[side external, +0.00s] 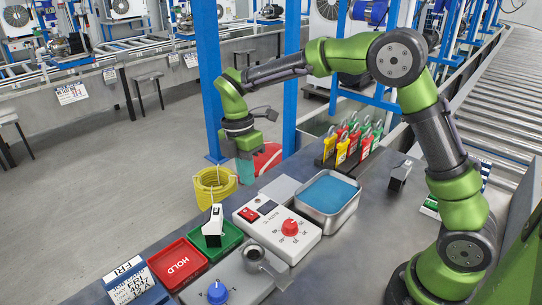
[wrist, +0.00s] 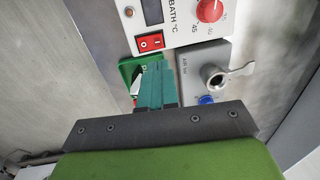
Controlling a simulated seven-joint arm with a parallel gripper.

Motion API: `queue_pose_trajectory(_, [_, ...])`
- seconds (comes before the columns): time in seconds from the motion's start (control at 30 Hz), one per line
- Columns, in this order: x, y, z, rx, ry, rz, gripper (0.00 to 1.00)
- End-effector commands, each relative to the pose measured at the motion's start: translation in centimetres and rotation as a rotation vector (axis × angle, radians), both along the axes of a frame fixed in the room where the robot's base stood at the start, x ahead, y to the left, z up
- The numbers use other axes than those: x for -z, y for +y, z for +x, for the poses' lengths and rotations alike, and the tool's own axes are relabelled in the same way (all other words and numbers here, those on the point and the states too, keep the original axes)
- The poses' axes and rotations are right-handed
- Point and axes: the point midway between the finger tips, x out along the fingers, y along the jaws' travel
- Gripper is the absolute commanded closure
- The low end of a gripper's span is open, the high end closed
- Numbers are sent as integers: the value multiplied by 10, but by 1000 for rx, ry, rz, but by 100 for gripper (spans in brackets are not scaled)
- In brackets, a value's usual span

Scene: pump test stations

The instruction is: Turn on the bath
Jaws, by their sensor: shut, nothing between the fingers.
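The white bath control box (side external: 305,241) stands on the bench with a red rocker switch (side external: 249,214), a small dark display (side external: 266,207) and a red dial (side external: 290,228). In the wrist view the box is labelled BATH °C, with the rocker switch (wrist: 150,42) marked I and O; which side is pressed I cannot tell. The metal bath tank (side external: 354,204) with blue contents is behind the box. My gripper (side external: 245,180) is raised, pointing down beyond the box's far left end. Its teal fingers (wrist: 157,72) are shut and empty, apart from the switch.
A green tray (side external: 230,234) with a black-and-white item, a red HOLD tray (side external: 177,263) and a grey unit (side external: 245,285) with a lever and blue knob lie left and in front of the box. Colored padlocks (side external: 342,152) stand behind the tank. A yellow coil (side external: 215,182) sits beyond the bench edge.

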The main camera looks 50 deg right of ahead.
Motion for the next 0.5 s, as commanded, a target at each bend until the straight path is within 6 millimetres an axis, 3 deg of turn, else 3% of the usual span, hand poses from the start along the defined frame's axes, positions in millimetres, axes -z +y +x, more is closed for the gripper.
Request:
queue_pose_trajectory(0.3, [65, 1, -10, 0, 4, -1, 100])
queue_pose_trajectory(0.5, [86, 0, -12, 2, 2, 0, 100])
